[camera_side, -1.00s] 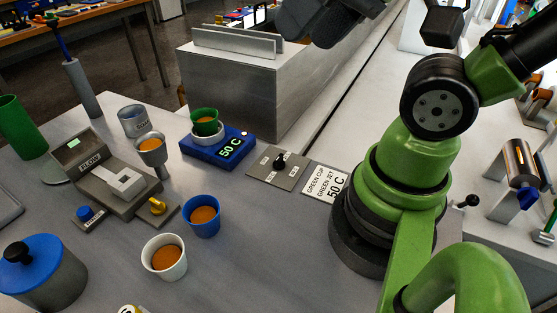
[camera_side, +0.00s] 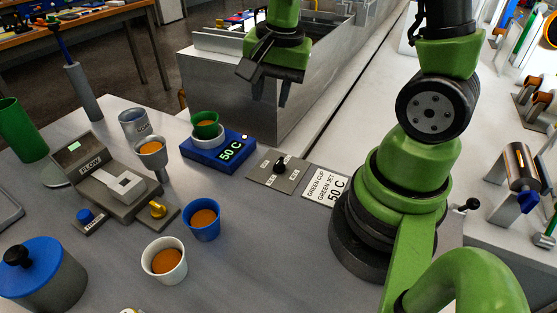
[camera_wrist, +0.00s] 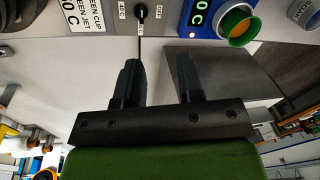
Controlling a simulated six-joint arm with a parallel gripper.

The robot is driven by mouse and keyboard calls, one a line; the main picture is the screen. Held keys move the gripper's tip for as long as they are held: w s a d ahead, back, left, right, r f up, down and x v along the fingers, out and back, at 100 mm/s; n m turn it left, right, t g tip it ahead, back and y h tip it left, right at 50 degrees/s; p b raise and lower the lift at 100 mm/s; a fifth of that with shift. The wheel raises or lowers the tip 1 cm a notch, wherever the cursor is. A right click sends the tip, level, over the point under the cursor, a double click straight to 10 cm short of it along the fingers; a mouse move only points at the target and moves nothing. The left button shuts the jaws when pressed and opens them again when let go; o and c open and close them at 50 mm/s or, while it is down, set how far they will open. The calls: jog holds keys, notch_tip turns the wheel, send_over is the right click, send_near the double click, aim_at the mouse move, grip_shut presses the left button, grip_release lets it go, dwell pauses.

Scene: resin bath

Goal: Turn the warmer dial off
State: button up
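The warmer dial is a black knob (camera_side: 280,167) on a grey plate (camera_side: 262,177) with small white labels around it. The knob also shows at the top of the wrist view (camera_wrist: 141,12). Which label it points to is too small to tell. The blue warmer (camera_side: 205,152) reads 50 C in green and carries a green cup (camera_side: 205,120) of orange liquid. The green cup shows at top right in the wrist view (camera_wrist: 240,27). My gripper (camera_side: 269,92) is open and empty, fingers down, high and apart from the dial. Its two fingers show in the wrist view (camera_wrist: 158,70).
A label card (camera_side: 325,186) reading GREEN CUP, GREEN JET, 50 C lies right of the dial plate. A blue cup (camera_side: 203,224) and a white cup (camera_side: 164,266) stand in front. A large grey metal tank (camera_side: 225,85) stands behind the dial.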

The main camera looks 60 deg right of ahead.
aim_at(279, 161)
jog(key=f+m, duration=0.1)
jog(key=f, duration=0.1)
jog(key=d+f+m+g, duration=0.1)
jog(key=f, duration=0.2)
jog(key=d+f+m+g, duration=0.1)
jog(key=f, duration=0.2)
jog(key=shift+s+d+m, duration=0.1)
jog(key=shift+m, duration=0.2)
notch_tip(279, 161, down, 10)
jog(key=shift+r, duration=0.25)
jog(key=c, duration=0.6)
